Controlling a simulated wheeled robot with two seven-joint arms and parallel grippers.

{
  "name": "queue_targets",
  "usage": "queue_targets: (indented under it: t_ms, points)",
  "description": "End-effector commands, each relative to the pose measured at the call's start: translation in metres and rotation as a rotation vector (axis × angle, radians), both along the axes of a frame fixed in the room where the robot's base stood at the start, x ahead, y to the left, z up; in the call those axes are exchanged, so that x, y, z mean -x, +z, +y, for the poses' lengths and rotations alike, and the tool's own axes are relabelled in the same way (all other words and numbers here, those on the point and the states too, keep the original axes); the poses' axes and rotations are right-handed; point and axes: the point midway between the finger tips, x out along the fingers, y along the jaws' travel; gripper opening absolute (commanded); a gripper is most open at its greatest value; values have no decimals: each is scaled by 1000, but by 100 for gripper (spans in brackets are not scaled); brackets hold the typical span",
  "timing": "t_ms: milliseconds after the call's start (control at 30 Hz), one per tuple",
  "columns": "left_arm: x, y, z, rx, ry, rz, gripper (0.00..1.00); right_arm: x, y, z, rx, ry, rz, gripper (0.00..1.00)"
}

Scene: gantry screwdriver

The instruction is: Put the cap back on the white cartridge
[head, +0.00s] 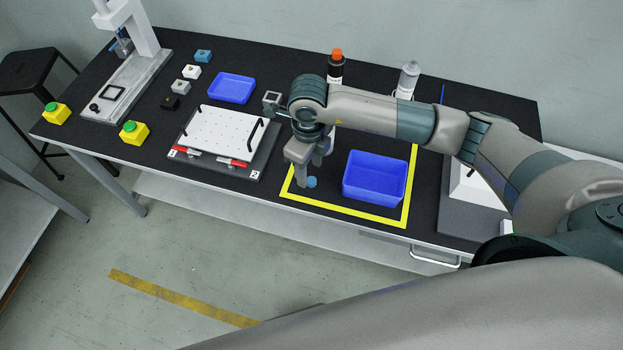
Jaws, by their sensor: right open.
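The white cartridge (408,77) stands upright at the back of the table with a bare grey tip on top; my right arm hides its lower part. A small round blue piece (312,182), which looks like a cap, lies inside the yellow-taped area, left of the blue bin. My right gripper (311,168) points down just above or beside this piece, fingers open. I cannot tell whether the piece lies between the fingers. My left gripper is not in view.
A blue bin (374,180) stands right of the gripper. A black cartridge with an orange cap (336,66) stands behind my arm. A white plate fixture (222,136) with red clamps and a blue tray (231,89) lie to the left.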

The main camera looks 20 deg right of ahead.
Motion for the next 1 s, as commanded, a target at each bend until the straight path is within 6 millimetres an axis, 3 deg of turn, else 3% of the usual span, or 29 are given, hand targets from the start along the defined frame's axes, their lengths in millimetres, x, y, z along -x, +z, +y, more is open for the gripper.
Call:
queue_targets:
  t_ms: [167,400,867,1000]
  points:
    - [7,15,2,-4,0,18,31,-1,-18,-4,3,-3,4,46]
    - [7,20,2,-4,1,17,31,-2,-42,-4,1,-1,2,46]
    - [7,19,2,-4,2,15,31,-2,-44,-4,1,-1,1,46]
    - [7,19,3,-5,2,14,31,-2,-44,-4,1,-1,1,17]
